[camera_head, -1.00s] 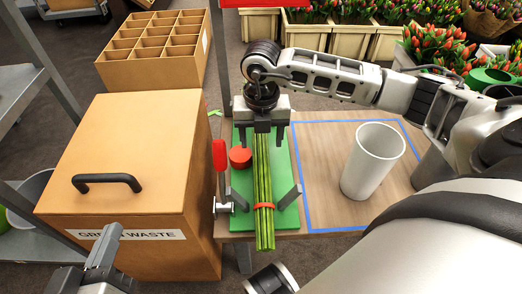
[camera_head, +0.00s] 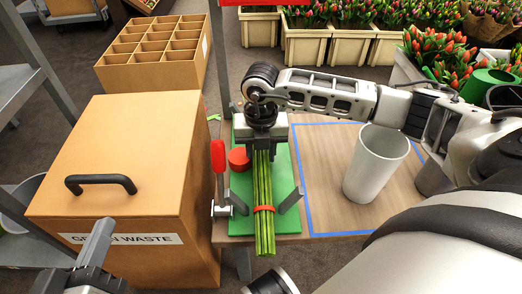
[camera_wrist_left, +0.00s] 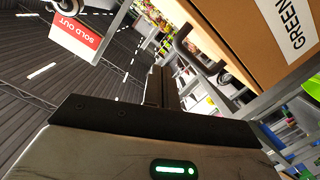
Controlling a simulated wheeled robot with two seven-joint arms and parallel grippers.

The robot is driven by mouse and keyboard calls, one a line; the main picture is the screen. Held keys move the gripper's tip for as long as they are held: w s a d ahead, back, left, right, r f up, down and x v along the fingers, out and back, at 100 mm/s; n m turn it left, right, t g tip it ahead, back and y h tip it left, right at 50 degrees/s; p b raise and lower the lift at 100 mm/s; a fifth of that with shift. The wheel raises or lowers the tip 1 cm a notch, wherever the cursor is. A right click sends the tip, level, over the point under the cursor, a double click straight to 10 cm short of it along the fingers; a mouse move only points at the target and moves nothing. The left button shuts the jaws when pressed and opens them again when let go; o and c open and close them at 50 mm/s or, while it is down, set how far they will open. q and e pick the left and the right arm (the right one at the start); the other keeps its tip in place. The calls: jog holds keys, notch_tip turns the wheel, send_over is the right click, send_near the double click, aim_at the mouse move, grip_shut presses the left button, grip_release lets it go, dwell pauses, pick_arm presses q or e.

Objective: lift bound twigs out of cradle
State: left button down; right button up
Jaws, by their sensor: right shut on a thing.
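The bound twigs (camera_head: 264,185) are a long green bundle with a red band (camera_head: 264,209) near the lower end. They lie between the grey posts (camera_head: 291,200) of the cradle, above a green board (camera_head: 281,165). The lower end reaches past the board's near edge; I cannot tell whether they touch the cradle. My right gripper (camera_head: 262,148) is shut on the bundle's far end, which its body hides. My left gripper (camera_head: 98,245) is empty, in front of the green waste box; its fingers lie together in the left wrist view (camera_wrist_left: 163,86).
The brown green waste box (camera_head: 140,130) stands left of the board. A red-handled clamp (camera_head: 218,165) and a red disc (camera_head: 239,159) are beside the bundle. A white cup (camera_head: 375,165) stands right, within blue tape. A divided brown crate (camera_head: 155,50) is behind.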

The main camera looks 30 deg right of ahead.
notch_tip(320, 180, up, 9)
jog(key=p, duration=0.3)
jog(key=shift+r, duration=0.1)
pick_arm(q)
jog(key=shift+s+a+f+m+g+y+p, duration=0.2)
jog(key=shift+a+f+m+g+y+p, duration=0.1)
jog(key=shift+a+f+m+g+y, duration=0.3)
pick_arm(e)
jog(key=shift+r, duration=0.45)
pick_arm(q)
jog(key=shift+d+f, duration=0.1)
